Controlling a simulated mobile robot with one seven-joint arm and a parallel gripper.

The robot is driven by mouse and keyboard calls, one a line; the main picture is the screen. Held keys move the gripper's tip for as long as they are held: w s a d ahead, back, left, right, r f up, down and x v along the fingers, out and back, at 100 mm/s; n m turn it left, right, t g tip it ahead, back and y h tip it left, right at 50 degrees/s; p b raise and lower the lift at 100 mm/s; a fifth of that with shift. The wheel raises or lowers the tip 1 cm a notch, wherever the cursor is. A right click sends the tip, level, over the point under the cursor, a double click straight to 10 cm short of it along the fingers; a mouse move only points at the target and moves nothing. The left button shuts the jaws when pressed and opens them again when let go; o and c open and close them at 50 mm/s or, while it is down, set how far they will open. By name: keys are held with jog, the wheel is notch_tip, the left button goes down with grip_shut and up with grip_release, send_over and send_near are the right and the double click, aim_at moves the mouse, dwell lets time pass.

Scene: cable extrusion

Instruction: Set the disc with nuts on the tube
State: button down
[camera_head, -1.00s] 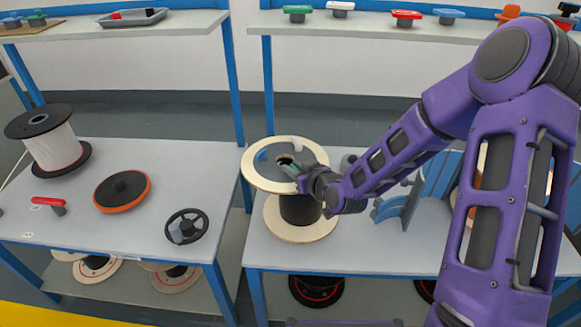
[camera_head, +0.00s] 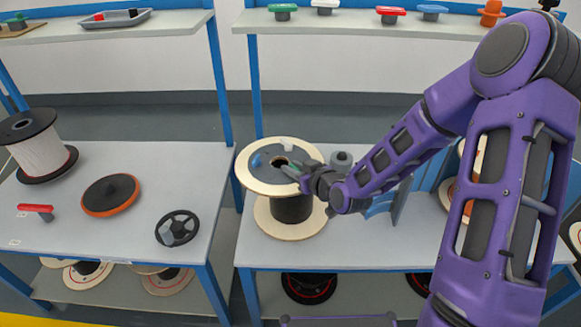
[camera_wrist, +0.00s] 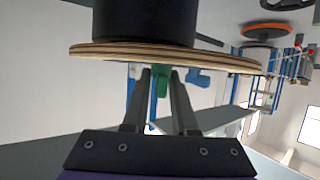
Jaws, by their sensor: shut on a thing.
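The disc with nuts (camera_head: 249,174) is a pale wooden ring with a grey centre, a dark middle hole and white and blue nuts on top. It is over the black tube (camera_head: 292,208), which stands upright on a round wooden base (camera_head: 274,228). My gripper (camera_head: 295,172) is shut on the disc's green nut, at the right side of the disc. The wrist view shows the green nut (camera_wrist: 161,78) between the fingers, the disc's plywood edge (camera_wrist: 110,49) and the tube (camera_wrist: 145,22) against the disc. I cannot tell whether they are fully seated.
A grey cylinder (camera_head: 341,160) and a blue stand (camera_head: 400,203) are close to the right, partly behind my arm. A separate left table holds a white cable spool (camera_head: 43,150), an orange-rimmed disc (camera_head: 110,195) and a black handwheel (camera_head: 178,228). A shelf (camera_head: 360,23) runs above.

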jog(key=shift+s+d, duration=0.15)
jog(key=shift+d, duration=0.45)
jog(key=shift+d, duration=0.1)
dwell(0.5)
jog(key=shift+w+d, duration=0.3)
jog(key=shift+d, duration=0.2)
jog(key=shift+w+d, duration=0.3)
jog(key=shift+d, duration=0.2)
jog(key=shift+d+p, duration=0.1)
jog(key=shift+p, duration=0.25)
